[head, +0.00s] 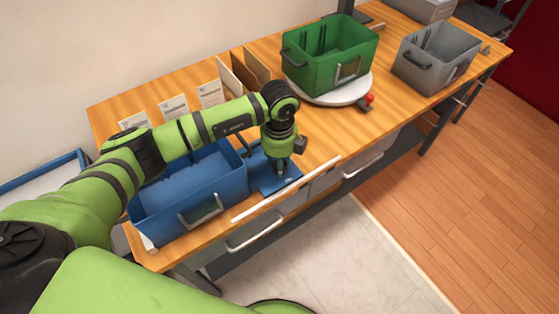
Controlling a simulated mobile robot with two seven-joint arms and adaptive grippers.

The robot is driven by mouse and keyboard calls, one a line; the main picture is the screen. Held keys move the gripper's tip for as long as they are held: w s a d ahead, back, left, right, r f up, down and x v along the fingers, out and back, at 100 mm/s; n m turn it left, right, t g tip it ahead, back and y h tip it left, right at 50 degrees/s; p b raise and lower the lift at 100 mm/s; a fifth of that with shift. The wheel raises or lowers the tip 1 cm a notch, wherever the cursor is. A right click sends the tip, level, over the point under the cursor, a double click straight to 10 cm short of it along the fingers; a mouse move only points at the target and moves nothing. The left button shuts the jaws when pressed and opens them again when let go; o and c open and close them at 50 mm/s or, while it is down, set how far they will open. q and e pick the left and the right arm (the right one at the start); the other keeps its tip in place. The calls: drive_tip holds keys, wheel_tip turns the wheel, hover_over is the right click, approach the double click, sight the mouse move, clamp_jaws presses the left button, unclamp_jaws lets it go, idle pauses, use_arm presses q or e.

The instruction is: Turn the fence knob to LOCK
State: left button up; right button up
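My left gripper (281,167) points down over a blue plate (290,184) near the front edge of the wooden table. Its fingers are small and dark here, and I cannot tell whether they are open or shut, or touching anything. I cannot make out a fence knob or a LOCK mark; the gripper and wrist cover part of the blue plate. A small red knob (370,98) shows at the front right of a round white turntable (325,98), well apart from my gripper. My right gripper is not in view.
A blue bin (190,198) stands left of the blue plate, partly under my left arm. A green bin (328,52) sits on the turntable. A grey bin (436,57) stands at the right. Cards (210,93) stand along the back. A white strip (287,189) runs along the front edge.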

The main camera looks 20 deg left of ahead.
use_arm(q)
drive_tip(key=shift+a+n, duration=0.1)
drive_tip(key=shift+n, duration=0.3)
drive_tip(key=o, duration=1.2)
drive_tip(key=shift+c, duration=0.2)
drive_tip(key=shift+r, duration=0.2)
wheel_tip(320, 180, up, 12)
drive_tip(key=shift+f, duration=0.2)
drive_tip(key=shift+f, duration=0.1)
